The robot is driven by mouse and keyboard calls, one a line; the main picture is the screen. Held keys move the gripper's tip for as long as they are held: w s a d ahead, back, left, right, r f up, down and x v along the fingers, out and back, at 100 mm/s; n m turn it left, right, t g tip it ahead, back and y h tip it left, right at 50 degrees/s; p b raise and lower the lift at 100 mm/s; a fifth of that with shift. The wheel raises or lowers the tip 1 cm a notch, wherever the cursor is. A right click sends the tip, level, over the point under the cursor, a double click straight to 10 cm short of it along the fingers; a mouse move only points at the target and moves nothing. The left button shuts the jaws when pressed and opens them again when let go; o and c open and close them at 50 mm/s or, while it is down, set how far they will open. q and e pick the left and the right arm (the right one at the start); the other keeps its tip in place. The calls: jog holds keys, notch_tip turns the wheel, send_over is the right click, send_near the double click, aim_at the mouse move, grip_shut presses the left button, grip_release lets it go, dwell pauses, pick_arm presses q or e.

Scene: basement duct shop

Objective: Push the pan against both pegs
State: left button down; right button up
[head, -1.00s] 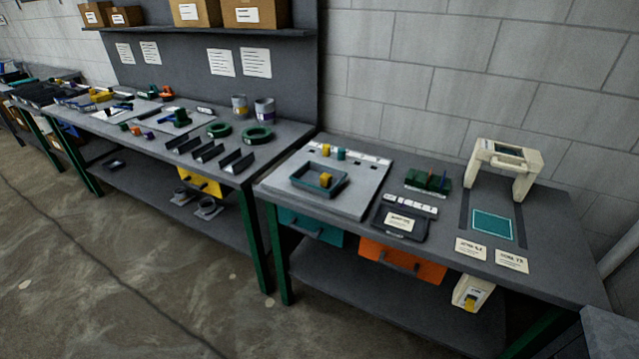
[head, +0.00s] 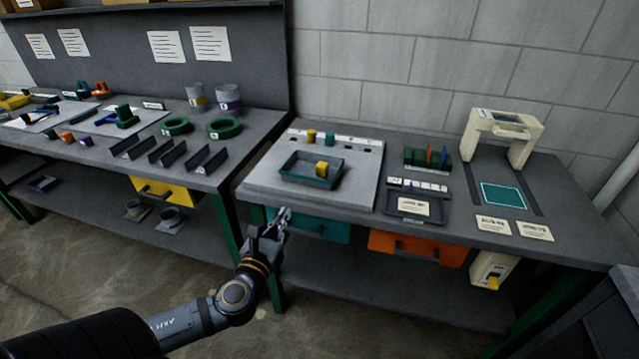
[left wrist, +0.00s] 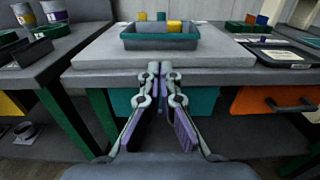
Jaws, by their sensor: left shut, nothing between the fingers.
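The pan is a shallow teal tray (head: 297,179) on a light grey board (head: 362,196) at the left of the right bench. A yellow block (head: 321,169) stands in it. Two short pegs, one yellow (head: 311,136) and one teal (head: 329,138), stand behind the pan near the board's back edge, with a gap between. My left gripper (head: 284,214) is shut and empty, in front of the bench's front edge and apart from the pan. In the left wrist view the gripper (left wrist: 160,68) points at the pan (left wrist: 150,42), which lies straight ahead. My right gripper is not in view.
Teal (head: 325,226) and orange (head: 415,247) drawers sit under the bench top. Right of the board are a dark tray with a label (head: 403,218), a green rack (head: 430,160) and a cream arch-shaped device (head: 497,135). The board's front strip is clear.

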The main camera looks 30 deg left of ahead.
pick_arm(q)
send_near(306, 177)
jog(key=x, duration=0.7)
jog(key=shift+d+r, duration=0.1)
